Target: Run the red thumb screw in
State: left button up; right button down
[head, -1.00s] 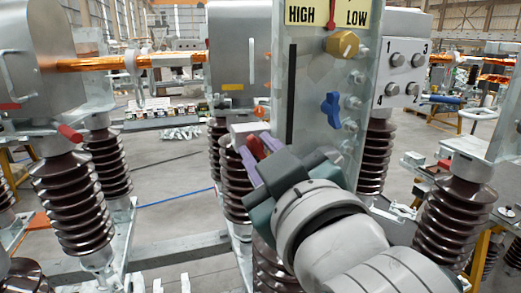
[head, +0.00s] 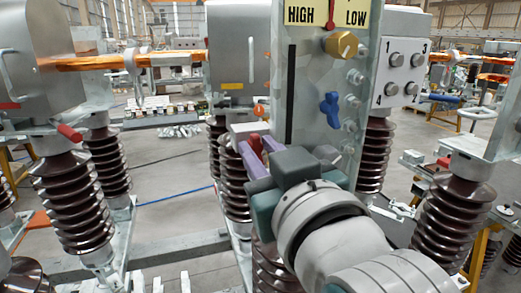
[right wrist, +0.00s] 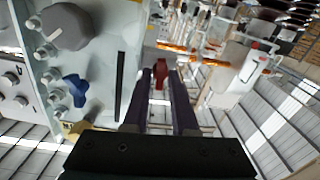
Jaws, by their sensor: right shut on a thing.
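The red thumb screw (head: 255,145) is beside the left edge of the grey upright panel (head: 303,110), partly covered by the fingers. My right gripper (head: 260,152) has purple fingers and is shut on the red thumb screw. In the right wrist view the red thumb screw (right wrist: 160,75) sits between the purple fingertips (right wrist: 160,85). How deep its thread sits is hidden. My left gripper is in neither view.
The panel carries a yellow knob (head: 341,44), a blue wing knob (head: 329,107), several bolts and a HIGH/LOW plate (head: 325,14). A numbered box (head: 402,65) stands to its right. Brown ribbed insulators (head: 72,200) stand at left and right.

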jog(key=c, duration=1)
grip_release()
jog(key=shift+s+d+f, duration=0.1)
jog(key=shift+s+d, duration=0.1)
jog(key=shift+s, duration=0.3)
jog(key=b+v, duration=0.3)
jog(key=v, duration=0.6)
jog(key=shift+w, duration=0.1)
